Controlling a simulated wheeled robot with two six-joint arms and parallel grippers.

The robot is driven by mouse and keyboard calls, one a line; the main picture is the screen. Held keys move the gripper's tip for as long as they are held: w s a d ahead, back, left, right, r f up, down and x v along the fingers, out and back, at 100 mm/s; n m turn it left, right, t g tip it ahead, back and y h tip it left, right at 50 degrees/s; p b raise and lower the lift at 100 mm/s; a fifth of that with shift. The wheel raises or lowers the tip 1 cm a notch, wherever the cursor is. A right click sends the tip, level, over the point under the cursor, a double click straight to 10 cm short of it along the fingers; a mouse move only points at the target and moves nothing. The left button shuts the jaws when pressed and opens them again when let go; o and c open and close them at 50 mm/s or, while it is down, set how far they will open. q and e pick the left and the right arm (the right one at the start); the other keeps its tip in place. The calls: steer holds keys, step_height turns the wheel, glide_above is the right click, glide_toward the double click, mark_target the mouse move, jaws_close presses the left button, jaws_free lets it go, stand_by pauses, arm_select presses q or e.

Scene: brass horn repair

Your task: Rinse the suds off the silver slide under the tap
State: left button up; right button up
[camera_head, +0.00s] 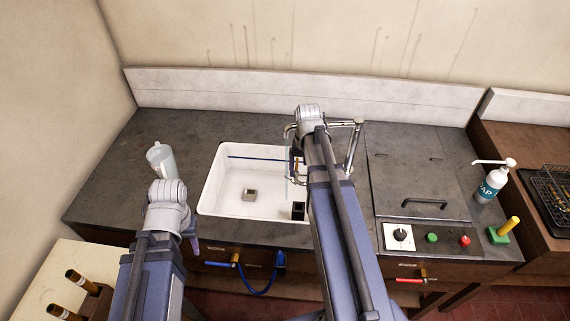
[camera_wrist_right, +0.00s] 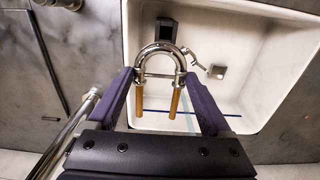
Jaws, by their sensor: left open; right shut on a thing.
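The silver slide (camera_wrist_right: 160,52) is a shiny U-shaped tube with two brass-coloured legs. My right gripper (camera_wrist_right: 160,77) is shut on it, with a purple finger at each side, above the sink. I cannot make out suds on it. The white sink (camera_head: 215,190) is in the counter. The chrome tap (camera_head: 354,140) stands at the sink's back right, partly hidden by my right arm. A thin pale green vertical line (camera_head: 287,178), perhaps water, shows beside the right gripper. My left gripper (camera_head: 190,234) is open and empty left of the sink's front corner, partly hidden by its wrist.
A clear jug (camera_head: 160,158) stands on the counter left of the sink. A dark blue line (camera_head: 252,157) crosses the sink. A black block (camera_head: 298,210) and a small grey square (camera_head: 249,194) are in the basin. A soap bottle (camera_head: 489,183) stands at the right.

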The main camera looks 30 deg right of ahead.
stand_by(0.5)
steer(key=shift+s+d+r+p, duration=0.2)
steer(key=shift+s+r+p, duration=0.25)
steer(key=shift+r+p, duration=0.05)
steer(key=shift+s+d+r+p, duration=0.2)
steer(key=shift+s+r+p, duration=0.25)
steer(key=s+r+p, duration=0.1)
steer(key=s+d+r+p, duration=0.1)
steer(key=shift+s+d, duration=0.15)
steer(key=shift+s, duration=0.25)
